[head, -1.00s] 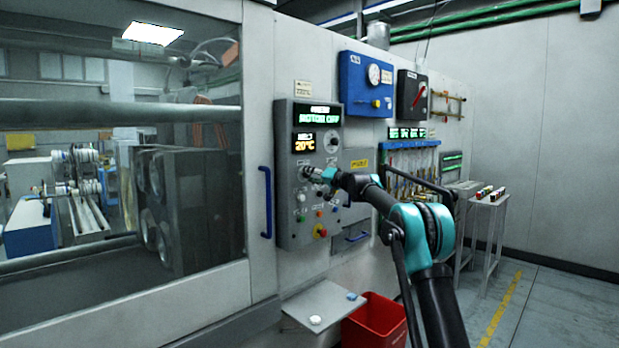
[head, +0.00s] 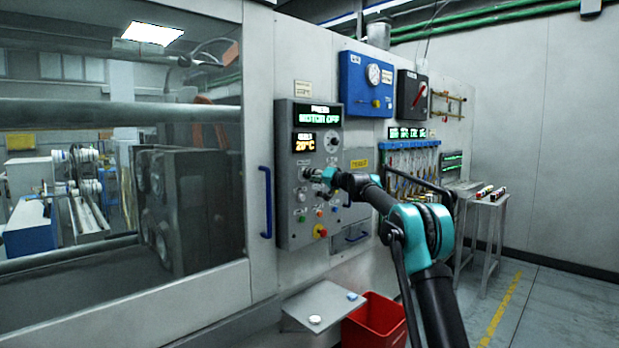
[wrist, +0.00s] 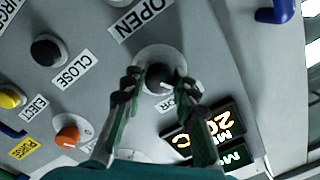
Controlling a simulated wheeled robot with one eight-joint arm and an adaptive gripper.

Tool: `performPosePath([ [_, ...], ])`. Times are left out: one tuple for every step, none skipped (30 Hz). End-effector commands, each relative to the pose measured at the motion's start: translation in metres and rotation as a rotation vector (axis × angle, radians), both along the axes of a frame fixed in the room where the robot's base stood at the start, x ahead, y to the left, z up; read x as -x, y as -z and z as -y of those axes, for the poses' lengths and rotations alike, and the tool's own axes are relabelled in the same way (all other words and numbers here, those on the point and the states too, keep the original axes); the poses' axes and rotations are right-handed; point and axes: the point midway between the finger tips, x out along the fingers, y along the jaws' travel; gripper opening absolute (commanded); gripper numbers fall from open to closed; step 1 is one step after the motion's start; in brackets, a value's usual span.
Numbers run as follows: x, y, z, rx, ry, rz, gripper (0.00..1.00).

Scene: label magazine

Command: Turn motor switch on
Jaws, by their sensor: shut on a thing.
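The motor switch (wrist: 157,75) is a dark knob on a round pale plate, seen in the wrist view. A label beside it ends in "OR"; the rest is hidden by a finger. My gripper (wrist: 161,83) is shut on this knob, one finger on each side. A small pale mark shows on the knob's face. In the head view my gripper (head: 311,174) is at the middle of the grey control panel (head: 286,130), where it largely covers the knob. The green display (head: 319,114) on the panel reads "PRESS" and "MOTOR OFF".
Other controls sit close by: an orange knob (wrist: 68,134), a black knob (wrist: 46,51) and a red button (head: 322,233). A blue handle (head: 266,202) is left of the panel. A shelf (head: 322,302) and red bin (head: 375,320) are below.

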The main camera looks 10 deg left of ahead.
Motion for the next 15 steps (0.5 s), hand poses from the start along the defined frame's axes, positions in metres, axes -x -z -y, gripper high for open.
performPosePath([
  [0.0000,0.0000,0.0002,-0.010,0.001,-0.013,0.00],
  [-0.0001,0.0000,0.0002,-0.019,0.000,-0.024,0.00],
  [0.0000,0.0000,0.0002,-0.031,0.001,-0.040,0.00],
  [0.0000,0.0000,0.0002,-0.041,0.000,-0.053,0.00],
  [0.0001,-0.0001,0.0002,-0.053,0.001,-0.068,0.00],
  [0.0001,-0.0001,0.0002,-0.071,0.001,-0.090,0.00],
  [0.0001,-0.0001,0.0002,-0.083,0.000,-0.106,0.00],
  [0.0001,-0.0002,0.0002,-0.099,0.000,-0.126,0.00],
  [0.0001,-0.0002,0.0002,-0.119,0.001,-0.152,0.00],
  [0.0001,-0.0002,0.0002,-0.136,0.001,-0.173,0.00],
  [0.0001,-0.0002,0.0002,-0.153,0.001,-0.194,0.00],
  [0.0002,-0.0003,0.0002,-0.176,0.001,-0.224,0.00],
  [0.0001,-0.0003,0.0002,-0.193,0.000,-0.247,0.00],
  [0.0002,-0.0003,0.0002,-0.210,0.001,-0.269,0.00],
  [0.0002,-0.0003,0.0002,-0.234,0.001,-0.300,0.00],
])
